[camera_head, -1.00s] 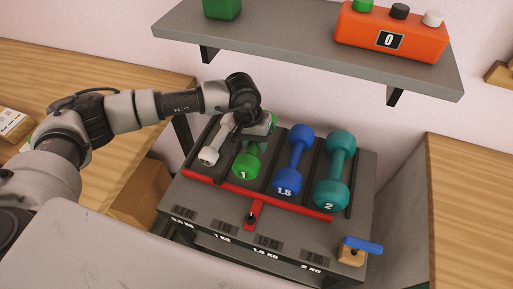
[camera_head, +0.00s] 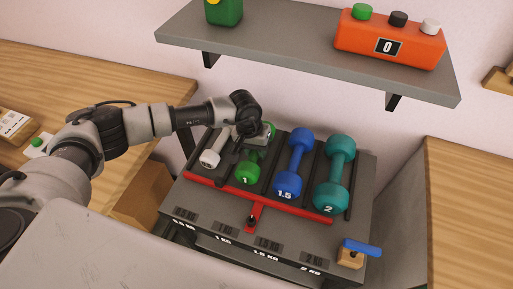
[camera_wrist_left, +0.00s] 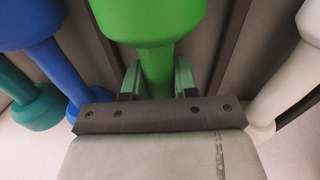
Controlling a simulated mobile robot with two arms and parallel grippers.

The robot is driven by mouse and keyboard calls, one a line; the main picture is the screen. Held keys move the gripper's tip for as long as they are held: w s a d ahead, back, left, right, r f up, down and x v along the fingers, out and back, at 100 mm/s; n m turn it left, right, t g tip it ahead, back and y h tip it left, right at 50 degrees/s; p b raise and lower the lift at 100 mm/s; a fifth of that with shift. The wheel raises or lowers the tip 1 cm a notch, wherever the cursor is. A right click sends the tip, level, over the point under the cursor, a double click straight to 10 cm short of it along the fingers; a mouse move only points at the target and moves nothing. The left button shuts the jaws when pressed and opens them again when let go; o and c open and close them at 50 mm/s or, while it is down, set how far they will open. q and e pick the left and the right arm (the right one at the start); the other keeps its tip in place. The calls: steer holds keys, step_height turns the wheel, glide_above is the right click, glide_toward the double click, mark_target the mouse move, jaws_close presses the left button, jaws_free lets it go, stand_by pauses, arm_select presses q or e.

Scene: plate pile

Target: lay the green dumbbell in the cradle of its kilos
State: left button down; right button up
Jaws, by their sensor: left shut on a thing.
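The green dumbbell (camera_head: 247,174), marked 1, is in the second cradle from the left on the dark rack (camera_head: 270,225), above the 1 kg label. My left gripper (camera_head: 255,147) is shut on its handle from above and hides part of the handle and far head. In the left wrist view, the green dumbbell (camera_wrist_left: 150,22) runs between the two fingers (camera_wrist_left: 158,80). Whether it bears fully on the cradle, I cannot tell. My right gripper is not in view.
A white dumbbell (camera_head: 209,159) lies to the left, and a blue one (camera_head: 288,184) and a teal one (camera_head: 332,195) to the right. A red bar (camera_head: 305,212) runs along the rack front. A grey shelf (camera_head: 300,62) with an orange button box (camera_head: 420,50) hangs above.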

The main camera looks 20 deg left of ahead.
arm_select(q)
steer(key=c, duration=0.9)
jaws_free()
steer(key=shift+o, duration=0.2)
steer(key=shift+r, duration=0.25)
step_height(320, 180, up, 11)
steer(key=a, duration=0.2)
steer(key=shift+a+r+b, duration=0.15)
steer(key=shift+r+b, duration=0.05)
steer(key=shift+b, duration=0.25)
